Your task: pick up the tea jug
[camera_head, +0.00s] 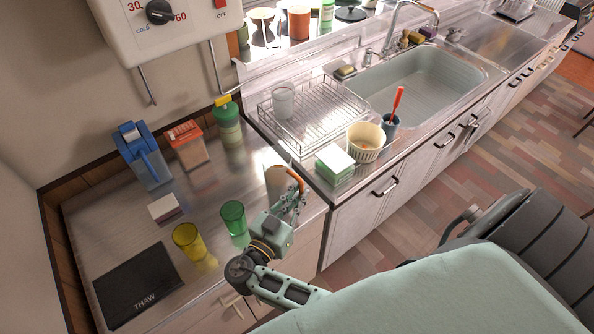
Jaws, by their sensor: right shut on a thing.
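The tea jug (277,180) seems to be the tan, rounded vessel with an orange curved handle near the right end of the lower steel counter. My right gripper (291,199) is at its near right side, shut on the orange handle. The gripper's fingers and wrist hide part of the jug's lower side. I cannot tell whether the jug's base touches the counter. My left gripper is not in view.
A green glass (234,222) and a yellow glass (187,241) stand left of my right wrist.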

